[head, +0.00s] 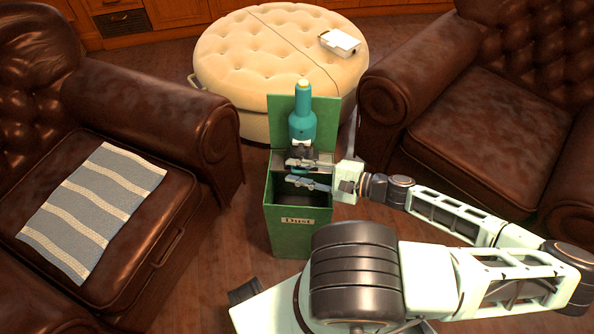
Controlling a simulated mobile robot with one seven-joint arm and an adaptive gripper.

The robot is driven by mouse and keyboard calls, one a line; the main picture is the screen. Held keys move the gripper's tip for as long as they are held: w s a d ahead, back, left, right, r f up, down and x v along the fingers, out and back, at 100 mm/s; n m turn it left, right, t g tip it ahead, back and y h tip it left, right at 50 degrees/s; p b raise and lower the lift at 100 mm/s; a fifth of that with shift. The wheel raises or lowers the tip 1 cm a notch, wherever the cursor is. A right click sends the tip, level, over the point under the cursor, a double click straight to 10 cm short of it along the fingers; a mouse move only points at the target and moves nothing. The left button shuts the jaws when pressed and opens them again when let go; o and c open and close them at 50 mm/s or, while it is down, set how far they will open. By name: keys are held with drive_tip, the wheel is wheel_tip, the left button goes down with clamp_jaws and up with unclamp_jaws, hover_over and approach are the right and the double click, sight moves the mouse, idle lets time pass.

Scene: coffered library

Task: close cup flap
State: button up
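A teal bottle-shaped thing (302,127) with a pale top stands upright at the back of a green box, in front of its raised green panel (275,108). Dark and white parts (301,147) show at its lower end; I cannot tell whether these include a flap. No plain cup shape shows. My gripper (290,171) reaches in from the right over the box opening, just below and in front of the teal thing. Its two fingers point left with a gap between them, and nothing shows held. I cannot tell whether it touches anything.
The green box (290,243) bears a label and has a dark, open inside. A round cream ottoman (230,60) with a white item (340,42) stands behind. Leather armchairs stand left (150,100) and right (480,125); a striped cloth (92,212) lies on the left one.

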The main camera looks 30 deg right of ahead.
drive_tip(key=shift+c, duration=0.2)
clamp_jaws()
drive_tip(key=f+n+b, duration=0.1)
drive_tip(key=w+n+t+b, duration=0.1)
drive_tip(key=b, duration=0.1)
drive_tip(key=shift+d+f, duration=0.3)
drive_tip(key=shift+f, duration=0.1)
drive_tip(key=shift+w+d+n+b, duration=0.15)
drive_tip(key=shift+n+b, duration=0.15)
drive_tip(key=shift+n, duration=0.3)
unclamp_jaws()
drive_tip(key=shift+o, duration=0.2)
